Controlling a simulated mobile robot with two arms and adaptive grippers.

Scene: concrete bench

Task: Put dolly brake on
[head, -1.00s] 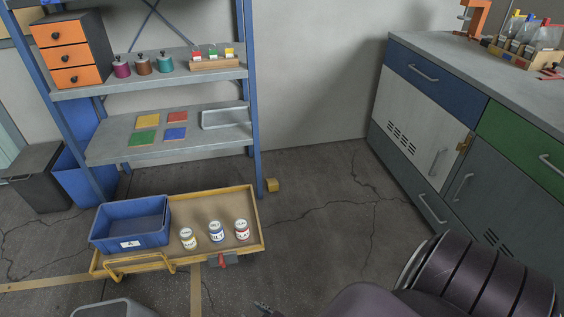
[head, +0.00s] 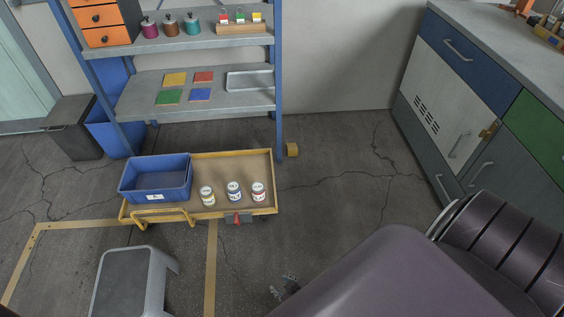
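The dolly (head: 232,166) is a low flat cart with a yellow rim and brown deck, standing on the floor in front of the shelf. Its yellow handle (head: 163,216) is at the near left edge. A red brake pedal (head: 237,218) on a grey mount sticks out from the near edge. A blue bin (head: 157,180) and three labelled cans (head: 234,191) stand on the deck. My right gripper (head: 283,288) shows small and dark at the bottom, below and right of the pedal and apart from it; its finger opening is unclear. My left gripper is out of view.
A grey step stool (head: 128,281) stands in front of the dolly at left. Yellow tape (head: 211,262) marks the floor. A blue shelf unit (head: 278,88) is behind, with a small yellow block (head: 292,150) by its foot. Cabinets (head: 437,98) line the right. Floor between dolly and cabinets is clear.

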